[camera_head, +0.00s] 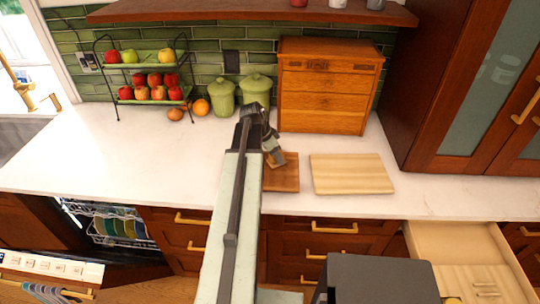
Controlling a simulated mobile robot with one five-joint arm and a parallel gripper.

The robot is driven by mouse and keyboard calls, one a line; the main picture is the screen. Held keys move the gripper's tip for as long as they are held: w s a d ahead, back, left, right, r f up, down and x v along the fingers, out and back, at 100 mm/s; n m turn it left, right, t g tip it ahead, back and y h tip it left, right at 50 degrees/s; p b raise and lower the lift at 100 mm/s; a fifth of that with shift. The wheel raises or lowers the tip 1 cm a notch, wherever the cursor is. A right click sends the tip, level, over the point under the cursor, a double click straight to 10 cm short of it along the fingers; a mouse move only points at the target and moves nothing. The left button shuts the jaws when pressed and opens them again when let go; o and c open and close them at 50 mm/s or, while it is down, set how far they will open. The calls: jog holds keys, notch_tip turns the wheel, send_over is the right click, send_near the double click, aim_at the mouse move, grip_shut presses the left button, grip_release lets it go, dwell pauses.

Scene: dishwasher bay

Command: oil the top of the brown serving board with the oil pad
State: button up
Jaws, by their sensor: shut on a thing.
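The brown serving board (287,178) lies flat on the white counter, near its front edge. My arm hides its left part. My gripper (271,147) is over the back left part of the board, pointing down. It is shut on a small greyish thing (276,158), which looks like the oil pad and is mostly hidden by the fingers. The pad is at or just above the board's top; I cannot tell whether it touches.
A pale wooden board (352,174) lies just right of the brown one. Behind stand a wooden drawer box (330,88), green lidded pots (221,97) and a fruit rack (150,80). Below, an open dishwasher (110,225) is left and an open drawer (465,245) right. The left counter is clear.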

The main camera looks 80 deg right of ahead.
jog(key=shift+s+d+f, duration=0.1)
jog(key=shift+s, duration=1.75)
jog(key=shift+s+d, duration=0.2)
jog(key=shift+s, duration=1.7)
jog(key=shift+w+d, duration=0.1)
jog(key=shift+d, duration=1)
jog(key=shift+w+a, duration=0.15)
jog(key=shift+w, duration=1.5)
jog(key=shift+w+a, duration=0.15)
jog(key=shift+w, duration=2.1)
jog(key=shift+w+a, duration=0.2)
jog(key=shift+w, duration=2.05)
jog(key=shift+w+a, duration=0.15)
jog(key=shift+w, duration=2.1)
jog(key=shift+w, duration=0.15)
jog(key=shift+w+a, duration=0.15)
jog(key=shift+w, duration=1.5)
jog(key=shift+w+a, duration=0.15)
jog(key=shift+w, duration=1.45)
jog(key=shift+w+a, duration=0.15)
jog(key=shift+w, duration=1.5)
